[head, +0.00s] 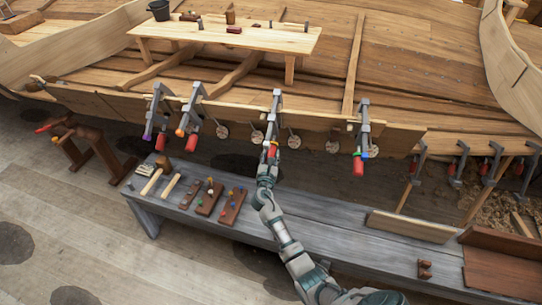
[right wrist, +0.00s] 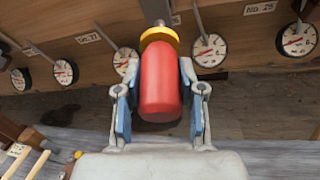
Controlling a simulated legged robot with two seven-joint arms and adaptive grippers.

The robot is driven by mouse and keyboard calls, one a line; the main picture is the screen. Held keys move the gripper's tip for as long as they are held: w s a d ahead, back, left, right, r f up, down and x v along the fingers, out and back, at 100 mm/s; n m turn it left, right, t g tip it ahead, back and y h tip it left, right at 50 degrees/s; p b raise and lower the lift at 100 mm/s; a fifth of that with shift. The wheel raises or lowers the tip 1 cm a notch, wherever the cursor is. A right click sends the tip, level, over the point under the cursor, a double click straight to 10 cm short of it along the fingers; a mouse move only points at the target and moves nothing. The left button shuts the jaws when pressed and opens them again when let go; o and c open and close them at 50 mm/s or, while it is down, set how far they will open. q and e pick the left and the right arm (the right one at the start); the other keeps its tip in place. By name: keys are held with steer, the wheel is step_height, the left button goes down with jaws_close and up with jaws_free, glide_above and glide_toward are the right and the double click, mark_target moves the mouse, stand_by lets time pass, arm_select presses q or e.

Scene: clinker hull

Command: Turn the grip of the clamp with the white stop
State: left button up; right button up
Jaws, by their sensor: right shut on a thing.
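A grey clamp (head: 276,108) sits on the hull plank's edge at the middle, its red grip (head: 272,151) hanging down. My right gripper (head: 268,163) is shut on this grip from below. In the right wrist view, the blue-padded fingers of my right gripper (right wrist: 159,108) stand on both sides of the red grip (right wrist: 160,80). A yellow stop (right wrist: 159,36) rings the screw just above it. I cannot make out a white stop on any clamp. My left gripper is out of view.
Neighbouring clamps show a purple stop (head: 148,136), an orange stop (head: 180,132) and a green stop (head: 357,154). Round dials (right wrist: 209,50) hang along the plank. A grey bench (head: 325,232) with tools and peg blocks stands below. More clamps (head: 458,163) are at right.

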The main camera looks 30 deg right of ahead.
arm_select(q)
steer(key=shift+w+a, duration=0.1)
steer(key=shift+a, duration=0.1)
arm_select(e)
steer(key=shift+a+f, duration=0.15)
steer(key=shift+f, duration=0.05)
steer(key=shift+m+y, duration=0.3)
steer(key=shift+m, duration=0.1)
steer(key=shift+s+f+m+t+y, duration=0.15)
steer(key=shift+m+t+y, duration=0.15)
steer(key=shift+m+t, duration=0.25)
steer(key=shift+f+m+t+b, duration=0.1)
steer(key=shift+m+t+b, duration=0.15)
steer(key=shift+m+b, duration=0.25)
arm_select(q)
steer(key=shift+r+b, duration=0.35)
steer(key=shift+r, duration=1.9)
arm_select(e)
steer(key=shift+m+t+y, duration=0.3)
steer(key=shift+m+y, duration=0.1)
steer(key=shift+m, duration=0.05)
steer(key=o, duration=1.1)
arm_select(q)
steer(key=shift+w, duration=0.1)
arm_select(e)
steer(key=shift+o, duration=0.2)
steer(key=shift+r, duration=0.2)
